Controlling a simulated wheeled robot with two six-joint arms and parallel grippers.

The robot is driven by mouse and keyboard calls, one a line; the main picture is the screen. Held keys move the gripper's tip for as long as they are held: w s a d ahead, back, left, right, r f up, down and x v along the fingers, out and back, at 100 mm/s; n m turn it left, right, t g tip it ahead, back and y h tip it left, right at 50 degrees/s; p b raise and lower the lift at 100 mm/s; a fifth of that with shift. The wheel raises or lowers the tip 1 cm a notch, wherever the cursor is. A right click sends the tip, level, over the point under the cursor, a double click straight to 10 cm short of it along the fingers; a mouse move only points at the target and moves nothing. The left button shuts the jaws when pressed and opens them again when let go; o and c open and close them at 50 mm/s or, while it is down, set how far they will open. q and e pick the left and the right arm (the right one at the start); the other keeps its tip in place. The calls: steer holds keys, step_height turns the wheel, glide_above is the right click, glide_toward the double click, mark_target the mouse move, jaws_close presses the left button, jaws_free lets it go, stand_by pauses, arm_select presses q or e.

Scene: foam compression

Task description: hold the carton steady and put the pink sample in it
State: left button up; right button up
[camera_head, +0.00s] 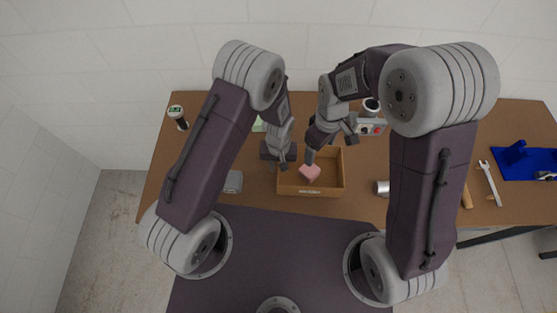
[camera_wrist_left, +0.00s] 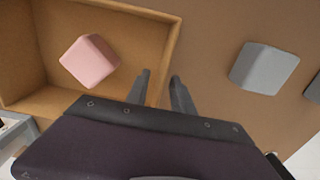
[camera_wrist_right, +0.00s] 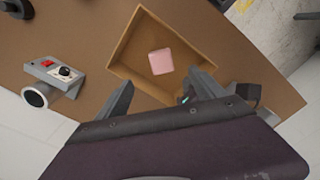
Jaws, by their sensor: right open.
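The carton (camera_head: 325,192) is an open brown box on the table. The pink sample (camera_head: 310,172) is a small block inside the carton's outline, apart from its walls; it also shows in the left wrist view (camera_wrist_left: 89,61) and the right wrist view (camera_wrist_right: 161,61). My left gripper (camera_head: 283,167) is at the carton's left wall. In the left wrist view, its narrowly spaced fingers (camera_wrist_left: 160,85) stand on either side of the carton wall (camera_wrist_left: 172,40). My right gripper (camera_head: 310,157) is over the carton near the sample. In the right wrist view, its fingers (camera_wrist_right: 160,88) are wide apart with nothing between them.
A grey block (camera_head: 233,182) lies left of the carton, and a metal cylinder (camera_head: 381,188) stands to its right. A device with a red button (camera_head: 371,127) is behind at the right.

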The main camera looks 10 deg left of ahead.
arm_select(q)
step_height(320, 180, up, 10)
steer(key=shift+r, duration=0.25)
